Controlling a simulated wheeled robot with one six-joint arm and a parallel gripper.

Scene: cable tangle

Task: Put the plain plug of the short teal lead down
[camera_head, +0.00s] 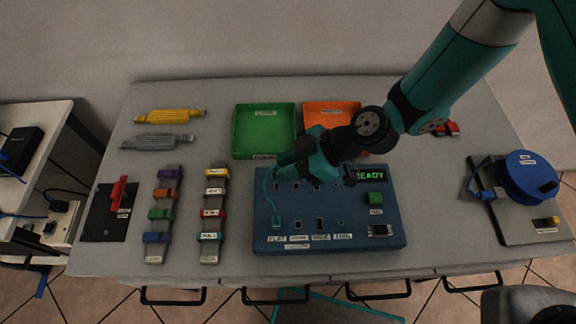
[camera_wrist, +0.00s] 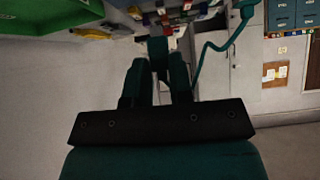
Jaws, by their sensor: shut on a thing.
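My gripper (camera_head: 276,172) is above the upper left of the blue socket board (camera_head: 262,243), tilted to the left. In the wrist view my gripper (camera_wrist: 158,66) is shut on a teal plug (camera_wrist: 158,47), which sticks out between the fingertips. The short teal lead (camera_head: 268,193) hangs from the gripper down to the board; it also shows curving in the wrist view (camera_wrist: 217,46). Its other end, a teal plug (camera_head: 277,221), sits at the board's lower left, above the FLAT label. The held plug is hard to make out in the head view.
Behind the board stand a green tray (camera_head: 235,145) and an orange tray (camera_head: 350,105), partly hidden by my arm. Racks of coloured clips (camera_head: 214,190) stand left of the board. A blue cable reel (camera_head: 528,180) is at the right. Bare table lies between the racks and the board.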

